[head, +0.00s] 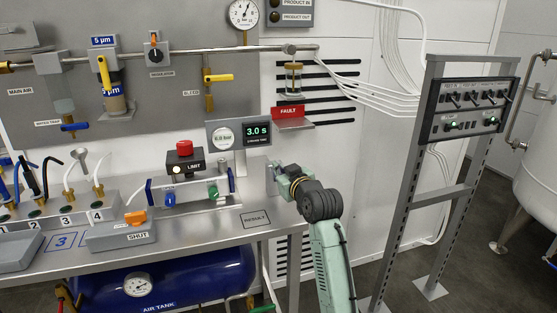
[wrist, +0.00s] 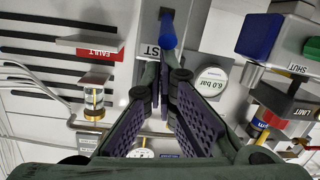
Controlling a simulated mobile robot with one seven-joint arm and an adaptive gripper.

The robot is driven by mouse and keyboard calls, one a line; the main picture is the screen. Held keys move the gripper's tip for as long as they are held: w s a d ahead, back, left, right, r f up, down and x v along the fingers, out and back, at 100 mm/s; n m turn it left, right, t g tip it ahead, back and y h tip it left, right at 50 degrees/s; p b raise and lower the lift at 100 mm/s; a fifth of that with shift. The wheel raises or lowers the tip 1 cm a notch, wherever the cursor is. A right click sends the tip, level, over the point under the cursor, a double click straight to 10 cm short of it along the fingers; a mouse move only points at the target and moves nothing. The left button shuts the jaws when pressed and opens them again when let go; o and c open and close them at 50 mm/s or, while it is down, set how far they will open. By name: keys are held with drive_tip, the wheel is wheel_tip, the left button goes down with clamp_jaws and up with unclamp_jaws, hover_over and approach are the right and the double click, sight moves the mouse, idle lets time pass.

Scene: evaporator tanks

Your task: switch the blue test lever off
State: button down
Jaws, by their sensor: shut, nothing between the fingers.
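The blue test lever (wrist: 168,32) shows at the top middle of the wrist view, just beyond my fingertips. In the head view my gripper (head: 275,176) is at the right end of the bench, in front of a small grey plate (head: 270,181). The test lever is hidden there behind the gripper.
The red FAULT sign (head: 289,112) is on the wall above my gripper. The gauge and timer box (head: 238,134) and the LIMIT box (head: 184,162) are to its left. A control rack (head: 475,105) stands to the right. The bench by the RESULT label (head: 256,219) is clear.

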drive_tip(key=shift+s+f, duration=0.1)
drive_tip(key=shift+f, duration=0.15)
drive_tip(key=shift+f+t+b, duration=0.1)
drive_tip(key=shift+t+b, duration=0.2)
drive_tip(key=shift+b, duration=0.7)
